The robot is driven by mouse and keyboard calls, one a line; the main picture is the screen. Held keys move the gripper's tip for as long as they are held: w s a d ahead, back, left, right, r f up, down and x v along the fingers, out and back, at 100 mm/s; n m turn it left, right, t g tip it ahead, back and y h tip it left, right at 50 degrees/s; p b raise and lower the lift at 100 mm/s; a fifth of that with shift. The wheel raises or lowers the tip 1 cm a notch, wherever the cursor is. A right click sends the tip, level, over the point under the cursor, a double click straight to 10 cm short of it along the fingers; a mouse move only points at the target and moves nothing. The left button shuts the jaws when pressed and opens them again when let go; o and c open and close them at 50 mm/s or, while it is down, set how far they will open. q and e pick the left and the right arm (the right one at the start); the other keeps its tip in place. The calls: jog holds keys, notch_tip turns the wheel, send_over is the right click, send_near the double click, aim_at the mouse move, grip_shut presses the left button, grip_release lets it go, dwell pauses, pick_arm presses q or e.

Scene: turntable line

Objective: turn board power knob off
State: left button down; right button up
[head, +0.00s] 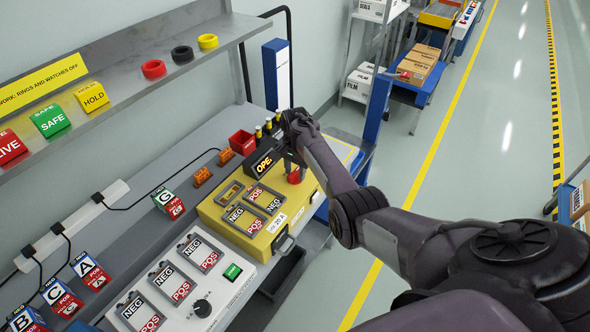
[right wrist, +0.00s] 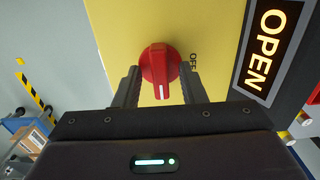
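The red power knob (head: 295,177) is on the far right part of the yellow board (head: 213,212). In the right wrist view the knob (right wrist: 160,66) has a white line on its grip that points toward the picture bottom, and the printed OFF label (right wrist: 194,60) is to its right. My right gripper (head: 293,163) is over the knob. Its two fingers (right wrist: 160,82) are open, one on each side of the knob; contact is not clear. My left gripper is not in view.
A lit display (head: 264,163) reading OPEN stands beside the knob, partly hidden by my right arm in the head view. A white panel (head: 205,285) with NEG/POS slots lies nearer. A shelf (head: 130,55) with rings overhangs at left.

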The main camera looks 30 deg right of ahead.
grip_shut()
jog(key=n, duration=0.3)
jog(key=shift+r+p, duration=0.1)
jog(key=shift+p, duration=0.3)
jog(key=n, duration=0.3)
jog(key=shift+n+p, duration=0.3)
jog(key=n, duration=1.1)
jog(key=shift+n, duration=0.4)
